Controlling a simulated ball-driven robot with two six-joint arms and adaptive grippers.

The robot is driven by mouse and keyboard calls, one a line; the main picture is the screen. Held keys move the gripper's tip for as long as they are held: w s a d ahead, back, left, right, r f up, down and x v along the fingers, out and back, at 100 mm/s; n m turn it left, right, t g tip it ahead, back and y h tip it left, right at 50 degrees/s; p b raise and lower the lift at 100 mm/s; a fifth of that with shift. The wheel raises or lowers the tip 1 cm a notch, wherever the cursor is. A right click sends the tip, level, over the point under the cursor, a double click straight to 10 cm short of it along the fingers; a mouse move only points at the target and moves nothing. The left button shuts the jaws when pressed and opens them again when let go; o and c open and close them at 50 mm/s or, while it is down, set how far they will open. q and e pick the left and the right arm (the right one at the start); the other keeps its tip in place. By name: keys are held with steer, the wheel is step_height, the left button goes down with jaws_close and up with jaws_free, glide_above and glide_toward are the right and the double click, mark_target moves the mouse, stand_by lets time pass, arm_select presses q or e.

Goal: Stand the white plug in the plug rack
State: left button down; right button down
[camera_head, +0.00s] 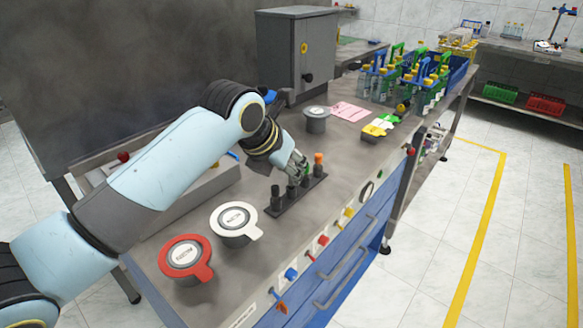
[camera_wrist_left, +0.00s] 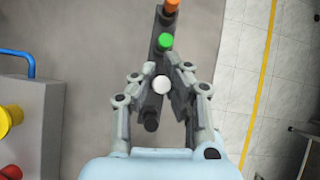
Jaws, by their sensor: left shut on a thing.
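My left gripper (camera_head: 298,168) reaches down over the plug rack (camera_head: 312,187), a narrow dark bar on the grey bench. In the left wrist view, its fingers (camera_wrist_left: 163,72) are shut on the white plug (camera_wrist_left: 162,85), seen end-on as a round white top. The plug lines up with the rack's row, between a green plug (camera_wrist_left: 166,41) and a dark post (camera_wrist_left: 151,120). I cannot tell whether its lower end is in the rack or above it. An orange plug (camera_head: 318,158) stands at the rack's far end. In the head view the fingers hide the white plug.
A grey pot (camera_head: 316,121), a pink sheet (camera_head: 350,111) and a blue crate with bottles (camera_head: 445,78) lie farther back. A grey cabinet (camera_head: 296,50) stands behind.

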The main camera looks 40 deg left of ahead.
arm_select(q)
steer(key=shift+f+b, duration=0.35)
steer(key=shift+f, duration=0.45)
steer(key=shift+s+f, duration=0.2)
steer(key=shift+f, duration=0.1)
steer(key=c, duration=1.3)
jaws_free()
steer(key=shift+w+f, duration=0.1)
steer(key=shift+f, duration=0.1)
steer(key=shift+c, duration=0.2)
steer(key=shift+r, duration=0.1)
steer(key=shift+r, duration=0.1)
steer(key=shift+r, duration=0.25)
steer(key=v, duration=1.1)
steer(key=shift+s+r, duration=0.15)
steer(key=shift+s, duration=0.15)
